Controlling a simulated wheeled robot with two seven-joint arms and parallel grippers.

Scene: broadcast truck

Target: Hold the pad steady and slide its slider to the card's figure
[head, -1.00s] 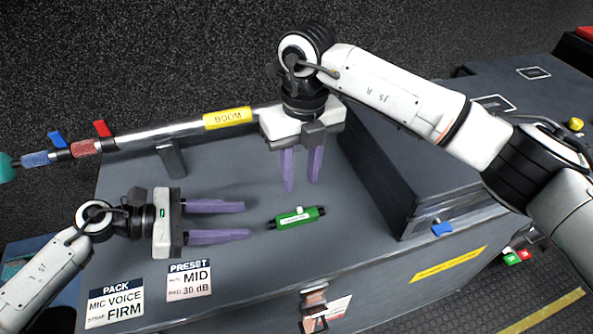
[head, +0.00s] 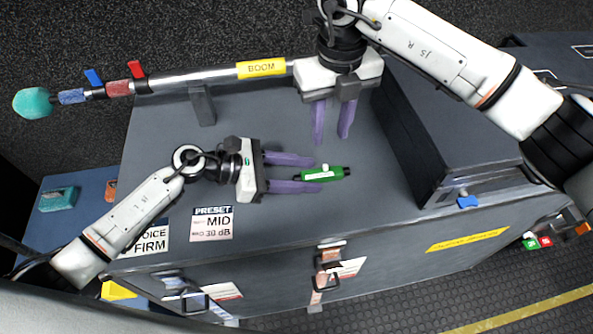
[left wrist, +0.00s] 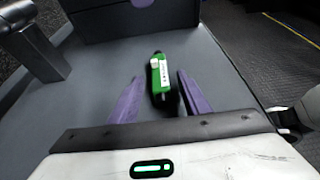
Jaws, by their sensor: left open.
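The pad (head: 335,173) is a small green cylinder with a white label and a white slider (head: 325,167) on top. It lies on the grey case top. My left gripper (head: 317,173) is open, with its purple fingers on either side of the pad's left end. The left wrist view shows the pad (left wrist: 160,75) between the fingers, with gaps on both sides. My right gripper (head: 331,138) is open and empty, pointing down the picture just beyond the pad. The preset card (head: 212,223) reads MID, 30 dB, and lies at the case's front edge.
A boom pole (head: 205,76) rests on a stand (head: 202,106) along the back. A raised dark case (head: 450,130) stands to the right. The pack card (head: 152,240) is partly hidden by my left arm. The case top between the left gripper and the raised case is mostly clear.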

